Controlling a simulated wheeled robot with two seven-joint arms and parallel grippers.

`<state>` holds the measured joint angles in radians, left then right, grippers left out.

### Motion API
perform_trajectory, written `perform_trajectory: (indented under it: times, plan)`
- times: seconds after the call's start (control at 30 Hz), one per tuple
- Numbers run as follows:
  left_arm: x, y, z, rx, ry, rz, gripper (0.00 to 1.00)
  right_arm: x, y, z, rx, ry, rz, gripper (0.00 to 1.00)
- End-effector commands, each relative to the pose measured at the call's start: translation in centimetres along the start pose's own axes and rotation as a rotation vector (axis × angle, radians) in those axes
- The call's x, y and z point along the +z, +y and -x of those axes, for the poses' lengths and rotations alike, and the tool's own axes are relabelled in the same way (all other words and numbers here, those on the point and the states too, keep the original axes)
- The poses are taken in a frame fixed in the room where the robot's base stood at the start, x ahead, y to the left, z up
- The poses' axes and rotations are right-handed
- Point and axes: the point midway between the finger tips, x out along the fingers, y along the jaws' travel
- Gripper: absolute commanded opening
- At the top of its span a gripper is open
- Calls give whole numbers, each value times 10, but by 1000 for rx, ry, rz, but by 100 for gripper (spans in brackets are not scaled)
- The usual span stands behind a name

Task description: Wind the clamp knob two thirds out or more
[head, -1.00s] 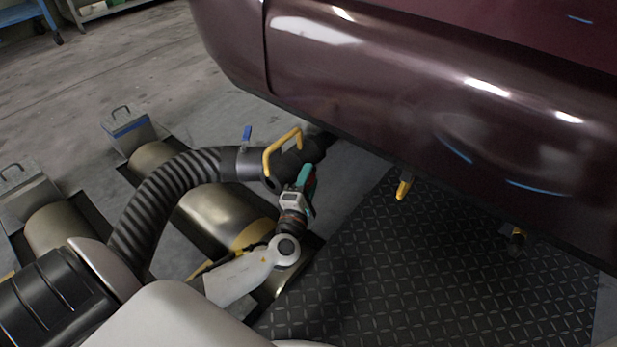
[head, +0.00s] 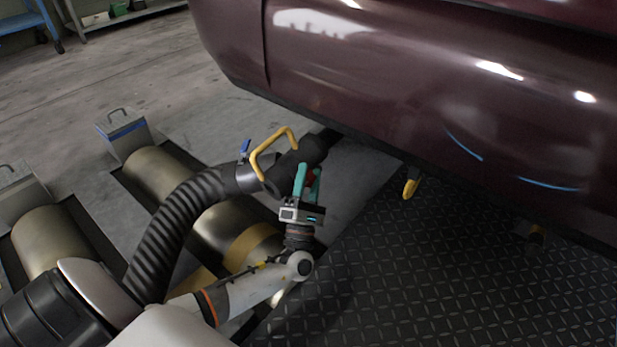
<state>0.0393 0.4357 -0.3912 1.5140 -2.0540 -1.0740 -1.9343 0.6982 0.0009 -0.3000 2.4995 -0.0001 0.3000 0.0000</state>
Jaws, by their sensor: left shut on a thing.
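The clamp knob (head: 311,178) shows as a small red patch between the teal fingers of my left gripper (head: 308,180). The gripper is shut on it, and the fingers hide most of it. The knob is at the lower side of the black hose nozzle (head: 285,172), which has a yellow handle (head: 268,150). The nozzle's far end meets a dark pipe under the car's bumper. How far out the knob is wound cannot be told. My right gripper is not in view.
A ribbed black hose (head: 165,230) curves from the nozzle down to the left, above the metal rollers (head: 160,172). A blue lever (head: 245,147) stands on the hose's collar. The maroon car (head: 400,90) overhangs from above. A black tread mat (head: 430,270) lies bare at right.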

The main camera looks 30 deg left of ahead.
Motion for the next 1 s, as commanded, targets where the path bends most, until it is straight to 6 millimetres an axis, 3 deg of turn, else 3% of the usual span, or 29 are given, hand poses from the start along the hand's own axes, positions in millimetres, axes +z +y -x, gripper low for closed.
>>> perform_trajectory:
  times: [1.0]
  plan:
    - [0,4,3,-41,10,21,19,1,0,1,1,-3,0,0]
